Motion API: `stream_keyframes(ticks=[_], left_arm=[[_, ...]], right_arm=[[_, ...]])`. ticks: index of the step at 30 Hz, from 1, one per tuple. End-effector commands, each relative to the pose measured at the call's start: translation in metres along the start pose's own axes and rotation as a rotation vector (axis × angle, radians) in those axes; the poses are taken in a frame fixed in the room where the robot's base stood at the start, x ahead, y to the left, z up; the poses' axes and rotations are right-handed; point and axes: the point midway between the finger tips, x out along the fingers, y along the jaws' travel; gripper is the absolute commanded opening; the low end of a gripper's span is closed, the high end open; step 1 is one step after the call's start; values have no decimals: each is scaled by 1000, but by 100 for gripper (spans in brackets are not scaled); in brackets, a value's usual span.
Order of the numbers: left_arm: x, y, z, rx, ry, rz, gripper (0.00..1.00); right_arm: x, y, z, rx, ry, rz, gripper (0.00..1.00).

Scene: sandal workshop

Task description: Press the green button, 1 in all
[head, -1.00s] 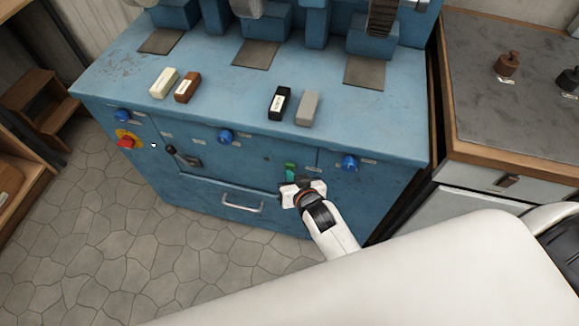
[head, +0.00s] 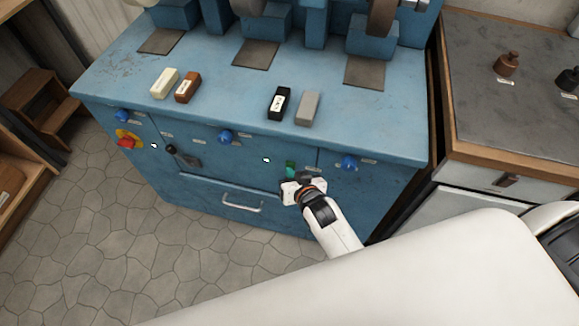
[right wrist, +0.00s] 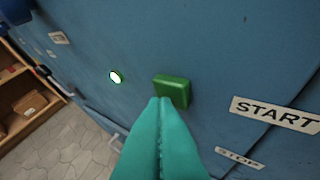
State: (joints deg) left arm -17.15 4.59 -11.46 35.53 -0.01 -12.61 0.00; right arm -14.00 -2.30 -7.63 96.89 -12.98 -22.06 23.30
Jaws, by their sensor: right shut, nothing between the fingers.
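The green button (right wrist: 172,90) is a square block on the blue front panel, left of a START label (right wrist: 275,113) in the right wrist view. My right gripper (right wrist: 160,103) has teal fingers, shut together and empty. Their tips are at the button's lower left edge and overlap it in the picture; I cannot tell how firmly they touch. In the head view the right gripper (head: 291,175) is at the front of the blue machine (head: 330,138), largely covering the button. A small round light (right wrist: 115,77) left of the button glows white. My left gripper is not in view.
A STOP label (right wrist: 240,157) is below START. The panel also has blue knobs (head: 226,137), a red button on yellow (head: 127,142), a black lever (head: 172,150) and a drawer handle (head: 242,204). Several small blocks lie on top. A grey-topped cabinet (head: 470,110) stands right.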

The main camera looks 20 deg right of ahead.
Motion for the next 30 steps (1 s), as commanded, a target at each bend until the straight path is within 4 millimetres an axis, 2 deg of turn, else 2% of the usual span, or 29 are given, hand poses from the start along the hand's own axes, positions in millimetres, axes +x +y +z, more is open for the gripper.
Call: stream_keyframes(ticks=[14, 25, 30], left_arm=[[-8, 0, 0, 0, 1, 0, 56], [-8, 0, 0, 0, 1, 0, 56], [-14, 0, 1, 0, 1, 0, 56]], right_arm=[[-12, 8, -7, 1, -1, 0, 0], [-14, 10, -9, 1, 0, 0, 0], [-24, 18, -16, 4, 2, 0, 0]])
